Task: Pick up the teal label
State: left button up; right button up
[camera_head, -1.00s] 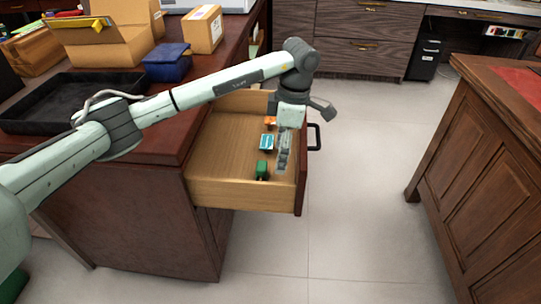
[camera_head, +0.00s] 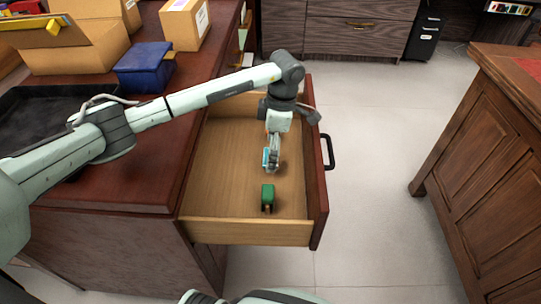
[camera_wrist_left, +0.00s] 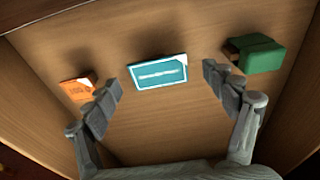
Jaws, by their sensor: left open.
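The teal label (camera_wrist_left: 158,72) is a flat teal card with a white edge and white print. It lies on the floor of the open drawer (camera_head: 225,165). In the head view the label (camera_head: 266,158) is partly hidden by my left gripper (camera_head: 273,152), which points down into the drawer. In the left wrist view my left gripper (camera_wrist_left: 160,85) is open. Its two fingers stand apart, one towards each side of the label, and nothing is between them in their grip. My right gripper is not in view.
In the drawer, an orange item (camera_wrist_left: 77,87) lies left of the label and a green object (camera_wrist_left: 258,54) right of it in the wrist view. Wooden drawer walls enclose them. A blue box (camera_head: 145,66) and cardboard boxes (camera_head: 185,24) stand on the desk.

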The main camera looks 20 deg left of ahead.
pick_arm(q)
jog(key=shift+f+b, duration=0.25)
jog(key=shift+b, duration=0.1)
dwell(0.4)
jog(key=c, duration=0.8)
